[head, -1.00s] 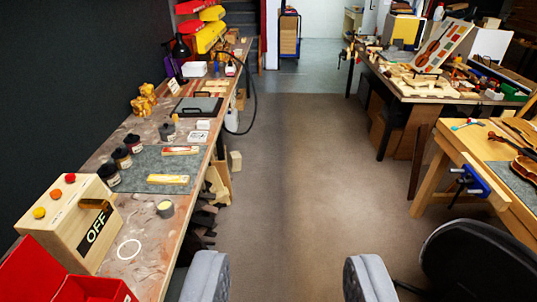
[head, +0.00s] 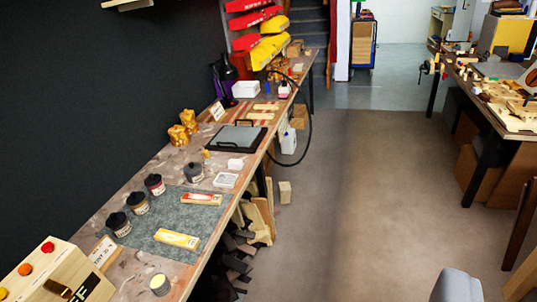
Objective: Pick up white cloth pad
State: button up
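A small plain white piece (head: 235,164) lies on the left bench, near its front edge, and looks like the white cloth pad; it is too small to make out the cloth. A white square item with a marked top (head: 226,180) lies just in front of it. A grey jar with a black knob (head: 194,173) stands to their left. Nothing covers the white piece. My gripper is not seen in the head view, so whether it is open or shut is not shown.
The left bench (head: 140,257) carries dark-lidded jars, a grey mat (head: 165,222), a black-framed plate (head: 235,138) and a white box (head: 245,90). A black hose hangs off its front edge. A grey rounded object (head: 457,287) stands lower right.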

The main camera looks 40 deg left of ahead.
aim_at(233, 163)
jog(key=u, duration=0.05)
jog(key=i, duration=1.25)
jog(key=u, duration=0.75)
jog(key=i, duration=1.15)
jog(key=u, duration=1.1)
jog(key=i, duration=0.65)
jog(key=u, duration=0.35)
